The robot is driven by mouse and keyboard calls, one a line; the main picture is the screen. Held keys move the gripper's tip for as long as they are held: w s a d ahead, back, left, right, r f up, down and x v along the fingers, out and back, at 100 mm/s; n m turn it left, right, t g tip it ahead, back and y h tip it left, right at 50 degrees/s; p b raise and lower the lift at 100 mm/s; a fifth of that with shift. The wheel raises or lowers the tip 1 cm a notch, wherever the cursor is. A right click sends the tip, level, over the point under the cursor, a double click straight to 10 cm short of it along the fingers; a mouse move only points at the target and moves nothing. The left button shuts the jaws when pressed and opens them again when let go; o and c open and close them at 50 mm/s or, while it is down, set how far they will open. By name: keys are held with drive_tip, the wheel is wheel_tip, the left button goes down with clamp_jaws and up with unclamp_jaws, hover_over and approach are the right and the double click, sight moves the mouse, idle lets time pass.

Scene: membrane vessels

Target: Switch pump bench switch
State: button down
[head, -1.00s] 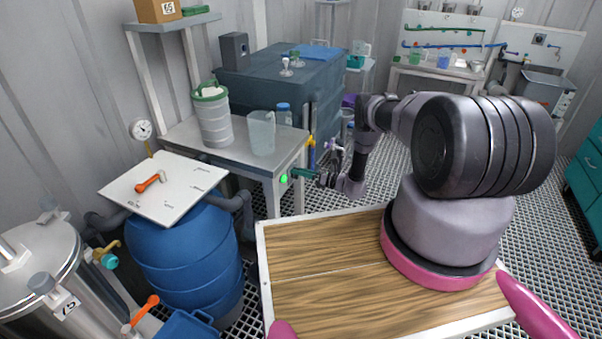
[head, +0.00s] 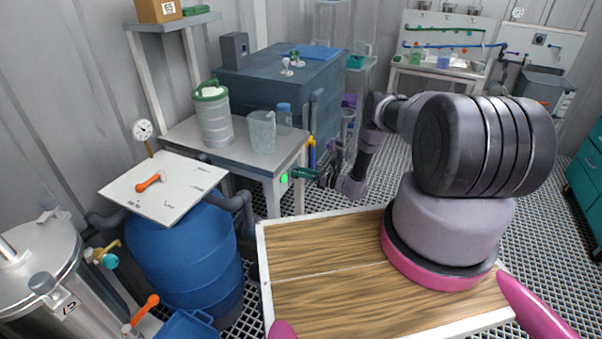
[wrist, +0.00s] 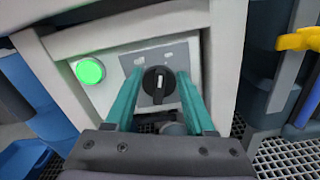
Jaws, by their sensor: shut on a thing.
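The pump bench switch (wrist: 158,88) is a round black rotary knob with a white mark at its top, on a grey plate in the bench's front panel. Its grip ridge stands nearly upright in the wrist view. My gripper (wrist: 158,82) has its two teal fingers on either side of the knob, shut on it.
The pump bench (head: 190,133) carries a green-lidded container (head: 213,118) and a clear jug (head: 262,133). A blue barrel (head: 185,255) with a white board on top stands in front. Yellow and blue handles (wrist: 300,40) are close to the right of my gripper.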

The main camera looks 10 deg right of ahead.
drive_tip(key=shift+s+a+f+n, duration=0.1)
drive_tip(key=shift+s+n, duration=0.1)
drive_tip(key=shift+n, duration=2.1)
drive_tip(key=shift+s+a+n, duration=0.1)
drive_tip(key=shift+s+n, duration=0.1)
drive_tip(key=shift+n, duration=2.1)
drive_tip(key=shift+c, duration=1.3)
unclamp_jaws()
drive_tip(key=shift+s, duration=0.1)
drive_tip(key=v, duration=1)
drive_tip(key=shift+s+d, duration=0.15)
drive_tip(key=shift+d, duration=0.15)
